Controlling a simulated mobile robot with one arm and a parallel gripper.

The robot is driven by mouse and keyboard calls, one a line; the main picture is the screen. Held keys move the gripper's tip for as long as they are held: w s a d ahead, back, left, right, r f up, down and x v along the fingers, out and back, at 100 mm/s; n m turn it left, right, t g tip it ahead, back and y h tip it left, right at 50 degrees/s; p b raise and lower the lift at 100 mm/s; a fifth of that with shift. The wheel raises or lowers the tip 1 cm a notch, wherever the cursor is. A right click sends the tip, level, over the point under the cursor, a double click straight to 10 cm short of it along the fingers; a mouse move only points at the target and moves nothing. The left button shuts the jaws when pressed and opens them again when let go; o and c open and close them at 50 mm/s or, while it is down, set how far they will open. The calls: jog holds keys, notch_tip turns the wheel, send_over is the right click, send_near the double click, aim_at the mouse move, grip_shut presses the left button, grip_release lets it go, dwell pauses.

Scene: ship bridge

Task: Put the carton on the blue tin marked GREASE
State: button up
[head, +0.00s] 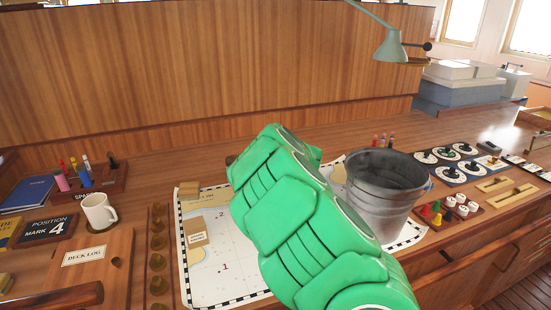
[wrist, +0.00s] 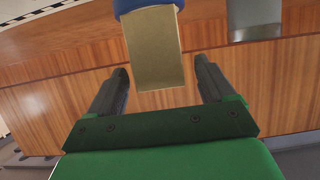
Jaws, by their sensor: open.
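In the wrist view a plain tan carton (wrist: 155,50) stands out from a rounded blue thing (wrist: 143,5) at the top edge, which may be the blue tin. The carton's end meets the blue thing there; no GREASE marking shows. My gripper (wrist: 161,68) is open. Its two dark fingers lie on either side of the carton's near end, with a visible gap on each side. In the head view my green arm covers the middle of the chart. The gripper, this carton and the blue tin are hidden behind it.
A metal bucket (head: 382,190) stands right of my arm. A white mug (head: 98,211) is at left. A lamp (head: 390,46) hangs at upper right. A wooden panel (head: 200,70) stands behind.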

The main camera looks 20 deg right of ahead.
jog(key=v, duration=0.9)
jog(key=shift+s+r, duration=0.15)
jog(key=shift+s, duration=0.1)
